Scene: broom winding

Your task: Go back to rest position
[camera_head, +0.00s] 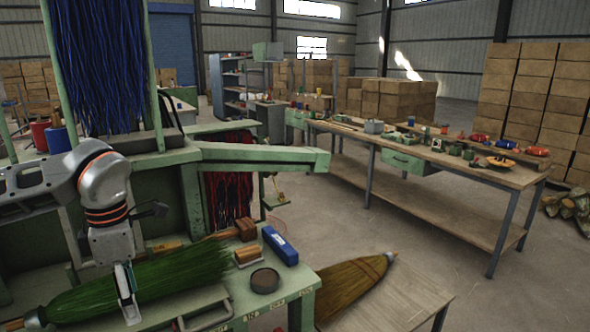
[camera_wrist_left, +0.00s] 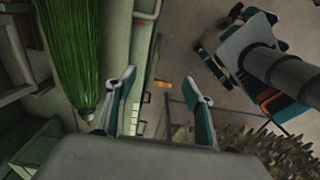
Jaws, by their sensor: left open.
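My left arm comes in from the left in the head view. My left gripper (camera_head: 127,291) points down at the near side of the green broom (camera_head: 150,282), which lies on the green workbench. In the left wrist view my left gripper (camera_wrist_left: 160,105) has its two fingers spread apart, with nothing between them. The green broom (camera_wrist_left: 70,45) lies to the left of the fingers there, apart from them. My right gripper is in neither view.
A blue box (camera_head: 280,245), a dark round tin (camera_head: 265,281) and a wooden-backed brush (camera_head: 247,256) sit on the bench's right part. A straw broom (camera_head: 350,287) is right of it. A long table (camera_head: 440,158) with several tools stands behind, across open floor.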

